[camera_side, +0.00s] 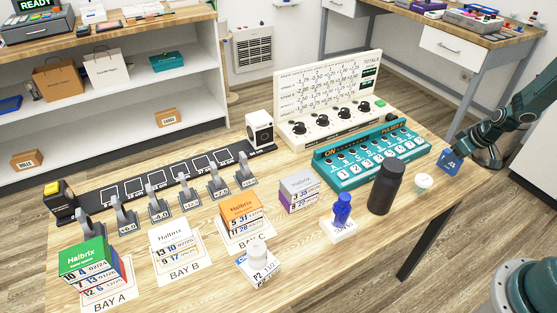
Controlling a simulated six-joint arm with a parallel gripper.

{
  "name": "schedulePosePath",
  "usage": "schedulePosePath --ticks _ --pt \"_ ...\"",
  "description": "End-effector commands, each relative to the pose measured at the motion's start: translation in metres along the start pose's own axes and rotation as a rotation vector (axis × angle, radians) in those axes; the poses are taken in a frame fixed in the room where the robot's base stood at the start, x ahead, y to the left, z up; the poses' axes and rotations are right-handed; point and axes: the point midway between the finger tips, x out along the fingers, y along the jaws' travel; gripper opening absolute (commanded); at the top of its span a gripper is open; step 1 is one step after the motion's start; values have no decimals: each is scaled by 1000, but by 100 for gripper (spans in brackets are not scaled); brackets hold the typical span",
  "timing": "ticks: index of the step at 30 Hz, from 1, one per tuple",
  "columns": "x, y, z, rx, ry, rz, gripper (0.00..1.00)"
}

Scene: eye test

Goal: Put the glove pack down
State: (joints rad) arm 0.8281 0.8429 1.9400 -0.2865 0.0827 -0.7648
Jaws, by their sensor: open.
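A small blue piece with white print (450,162), which looks like the glove pack, is at the right edge of the table. It is right at the end of my arm. I cannot tell whether it rests on the tabletop or is just above it. My gripper (461,151) comes in from the right, close to the blue piece. Its jaws are open, though the fingers are small and partly hidden here.
A white tub (423,182) and a black bottle (385,188) stand left of the blue piece. A teal keypad (372,160) lies behind them. Bare wood (350,270) shows at the front.

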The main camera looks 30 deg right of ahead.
Motion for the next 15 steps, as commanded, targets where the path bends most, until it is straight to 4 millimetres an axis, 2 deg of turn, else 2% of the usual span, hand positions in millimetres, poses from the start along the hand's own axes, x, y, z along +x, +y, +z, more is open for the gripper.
schedulePosePath --ticks 8,15 --pt "-11 0 -2 0 1 1 43" --pt "-35 1 -1 1 2 3 43"
